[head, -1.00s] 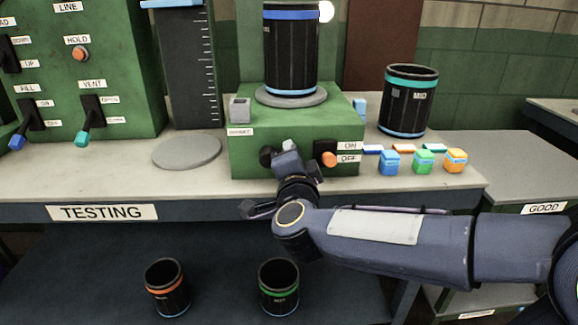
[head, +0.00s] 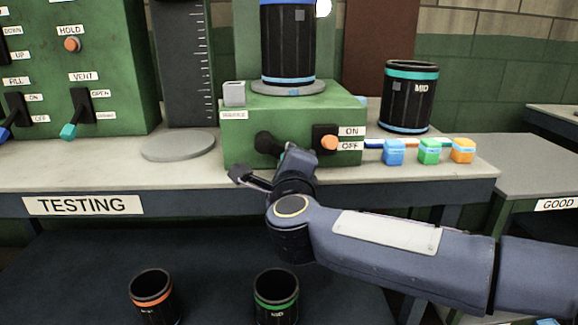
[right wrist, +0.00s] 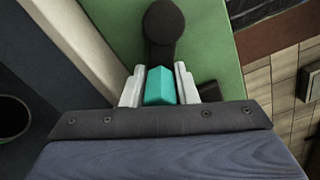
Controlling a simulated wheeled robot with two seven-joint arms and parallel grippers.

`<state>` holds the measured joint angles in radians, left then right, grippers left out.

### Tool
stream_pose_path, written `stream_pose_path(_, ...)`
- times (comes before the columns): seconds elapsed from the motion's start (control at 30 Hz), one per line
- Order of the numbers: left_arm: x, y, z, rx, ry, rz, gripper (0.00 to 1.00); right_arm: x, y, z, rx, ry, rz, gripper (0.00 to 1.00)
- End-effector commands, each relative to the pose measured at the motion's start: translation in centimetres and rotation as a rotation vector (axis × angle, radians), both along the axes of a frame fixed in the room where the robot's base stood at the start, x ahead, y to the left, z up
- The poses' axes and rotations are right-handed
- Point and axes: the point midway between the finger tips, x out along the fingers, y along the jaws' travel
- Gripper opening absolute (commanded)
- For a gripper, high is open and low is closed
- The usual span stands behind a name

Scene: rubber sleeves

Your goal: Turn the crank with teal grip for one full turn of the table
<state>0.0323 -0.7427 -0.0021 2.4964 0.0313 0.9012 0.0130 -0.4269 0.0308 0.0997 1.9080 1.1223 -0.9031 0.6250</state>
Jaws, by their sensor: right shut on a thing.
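The crank (head: 266,143) is a black arm on the front of a green box (head: 240,152). Its teal grip (right wrist: 160,86) shows in the right wrist view between the two pale fingers of my right gripper (right wrist: 159,88), which is shut on it. In the head view my right gripper (head: 296,158) hides the grip, and the crank arm points right and slightly down from its hub. On the box, a round grey table (head: 289,88) carries a black sleeve (head: 288,45) with blue bands and a grey square patch facing front. My left gripper is out of view.
An orange button (head: 329,143) with ON and OFF labels sits just right of the crank. Blue, green and orange blocks (head: 429,151) and a teal-banded sleeve (head: 409,98) stand to the right. Two sleeves (head: 276,296) stand on the lower shelf. A grey disc (head: 178,145) lies left of the box.

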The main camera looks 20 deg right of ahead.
Motion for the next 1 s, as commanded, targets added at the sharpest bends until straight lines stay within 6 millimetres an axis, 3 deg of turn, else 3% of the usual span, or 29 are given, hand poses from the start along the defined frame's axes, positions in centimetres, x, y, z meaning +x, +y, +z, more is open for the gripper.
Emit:
stream_pose_path(0.03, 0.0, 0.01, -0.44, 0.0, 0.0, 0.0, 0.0, 0.04, 0.03, -0.73, 0.013, 0.006, -0.001, 0.04)
stream_pose_path(0.67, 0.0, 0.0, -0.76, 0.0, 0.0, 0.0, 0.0, 0.08, 0.27, -0.67, 0.056, -0.007, 0.002, 0.04)
stream_pose_path(0.7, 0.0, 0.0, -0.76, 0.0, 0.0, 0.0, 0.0, 0.08, 0.27, -0.67, 0.056, -0.007, 0.002, 0.29)
stream_pose_path(0.8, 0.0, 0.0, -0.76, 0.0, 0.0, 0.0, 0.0, 0.07, 0.27, -0.61, 0.057, -0.009, 0.002, 0.42)
stream_pose_path(0.87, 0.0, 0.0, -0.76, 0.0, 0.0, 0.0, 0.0, 0.08, 0.27, -0.56, 0.057, -0.009, 0.002, 0.47)
stream_pose_path(1.0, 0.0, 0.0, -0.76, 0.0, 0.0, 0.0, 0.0, 0.08, 0.3, -0.56, 0.057, -0.01, 0.003, 0.47)
